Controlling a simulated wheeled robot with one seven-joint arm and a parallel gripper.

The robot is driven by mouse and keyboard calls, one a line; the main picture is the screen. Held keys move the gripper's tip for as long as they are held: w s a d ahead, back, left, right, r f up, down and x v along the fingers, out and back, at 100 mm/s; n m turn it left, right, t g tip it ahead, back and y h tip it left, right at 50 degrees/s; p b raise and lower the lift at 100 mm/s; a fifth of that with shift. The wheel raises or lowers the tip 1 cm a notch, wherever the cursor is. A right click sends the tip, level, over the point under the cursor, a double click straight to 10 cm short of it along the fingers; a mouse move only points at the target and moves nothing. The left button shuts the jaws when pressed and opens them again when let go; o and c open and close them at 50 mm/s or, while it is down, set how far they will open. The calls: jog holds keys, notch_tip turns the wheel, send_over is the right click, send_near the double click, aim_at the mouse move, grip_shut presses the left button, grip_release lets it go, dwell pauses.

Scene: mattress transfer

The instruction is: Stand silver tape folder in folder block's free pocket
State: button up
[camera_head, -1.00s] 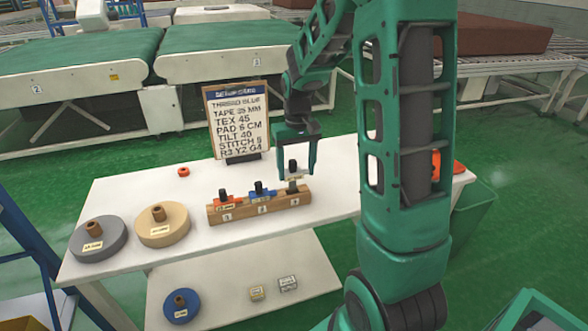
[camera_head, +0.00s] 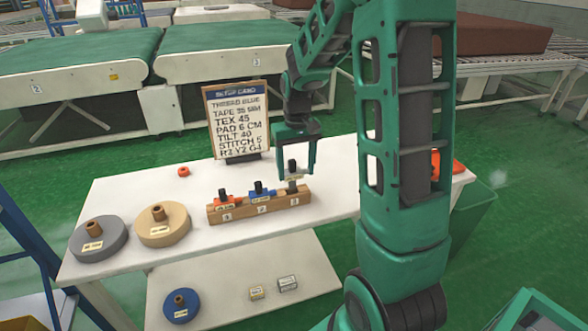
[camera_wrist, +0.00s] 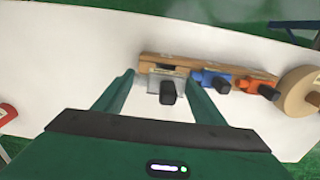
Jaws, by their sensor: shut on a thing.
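The wooden folder block (camera_head: 235,214) stands on the white table, with numbered labels along its front. The orange folder (camera_head: 224,201) stands in its left pocket and the blue folder (camera_head: 260,194) in its middle pocket. My gripper (camera_head: 295,174) is over the block's right end, shut on the silver tape folder (camera_head: 291,185), which has a black knob. The silver folder looks upright, its lower edge at the right pocket. In the wrist view the silver folder (camera_wrist: 153,83) is between my fingers, and a dark slot shows beside it. I cannot tell how deep it sits.
A grey roll (camera_head: 112,246) and a tan roll (camera_head: 178,234) lie left of the block. A setup card (camera_head: 236,125) stands behind it. A small red ring (camera_head: 183,171) lies at the back. A lower shelf (camera_head: 220,300) holds a blue roll and two small boxes. The table in front of the block is clear.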

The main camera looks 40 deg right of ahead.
aim_at(296, 188)
jog(key=shift+f, duration=2.7)
jog(key=o, duration=1.4)
jog(key=shift+c, duration=0.2)
notch_tip(296, 188, up, 11)
jog(key=shift+f, duration=0.15)
jog(key=s+a+r+m, duration=0.2)
jog(key=s+m, duration=0.1)
jog(key=s, duration=2.5)
jog(key=shift+s+r, duration=0.15)
